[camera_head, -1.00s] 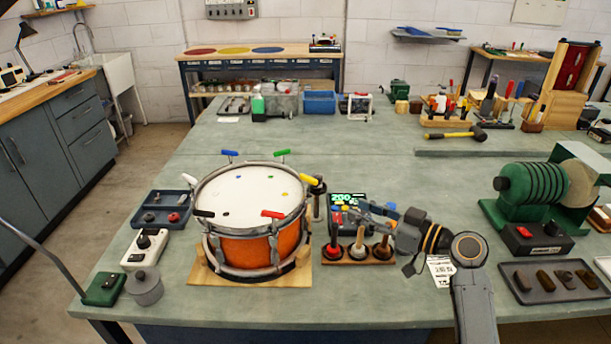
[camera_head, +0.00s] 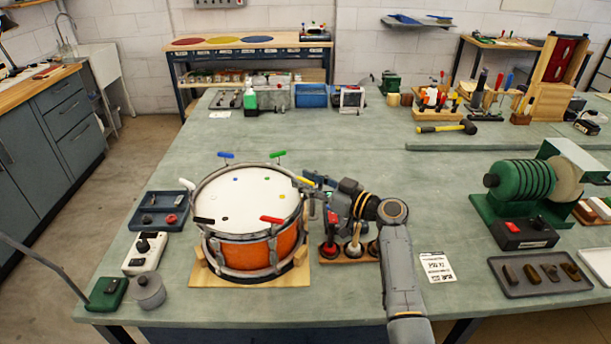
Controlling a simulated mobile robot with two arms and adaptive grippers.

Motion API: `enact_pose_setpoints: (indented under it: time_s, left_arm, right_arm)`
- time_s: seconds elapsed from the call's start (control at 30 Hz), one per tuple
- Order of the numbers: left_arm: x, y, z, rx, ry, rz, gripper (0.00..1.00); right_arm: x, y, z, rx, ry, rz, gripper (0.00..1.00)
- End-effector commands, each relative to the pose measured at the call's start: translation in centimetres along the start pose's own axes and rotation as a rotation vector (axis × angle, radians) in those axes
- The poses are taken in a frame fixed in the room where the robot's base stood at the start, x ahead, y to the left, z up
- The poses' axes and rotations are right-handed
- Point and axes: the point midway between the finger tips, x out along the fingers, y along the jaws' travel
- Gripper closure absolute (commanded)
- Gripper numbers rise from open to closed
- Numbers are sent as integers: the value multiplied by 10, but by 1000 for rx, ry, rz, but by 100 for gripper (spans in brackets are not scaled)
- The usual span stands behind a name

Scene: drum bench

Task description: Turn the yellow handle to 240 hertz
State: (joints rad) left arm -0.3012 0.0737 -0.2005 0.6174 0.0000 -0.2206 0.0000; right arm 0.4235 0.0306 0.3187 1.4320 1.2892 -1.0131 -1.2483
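An orange drum (camera_head: 237,255) with a white head (camera_head: 246,200) stands on a wooden base. Coloured handles sit around its rim: blue (camera_head: 226,155), green (camera_head: 278,154), red (camera_head: 271,219), black (camera_head: 204,220) and yellow (camera_head: 305,181). The yellow handle is at the right rim. My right gripper (camera_head: 312,181) is at the yellow handle, coming in from the right. The fingers are small and partly overlap the handle, so I cannot tell whether they touch or grip it. The frequency display is hidden behind my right gripper and arm. My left gripper is not in view.
A wooden rack of mallets (camera_head: 352,252) stands right of the drum, under my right arm. A green machine (camera_head: 520,188) is far right.

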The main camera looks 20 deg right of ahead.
Motion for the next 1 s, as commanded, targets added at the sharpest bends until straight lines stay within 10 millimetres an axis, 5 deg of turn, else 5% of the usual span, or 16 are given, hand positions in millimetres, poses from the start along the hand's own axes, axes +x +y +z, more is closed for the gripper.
enact_pose_setpoints:
  time_s: [0.37, 0.57, 1.0]
  left_arm:
    - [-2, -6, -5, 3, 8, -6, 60]
    - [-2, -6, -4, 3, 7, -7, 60]
    - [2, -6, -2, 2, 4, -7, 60]
  right_arm:
    - [7, 0, 0, 0, 0, 0, 66]
    - [7, 0, 0, 0, 0, 0, 100]
    - [7, -2, 2, 0, 0, 62, 100]
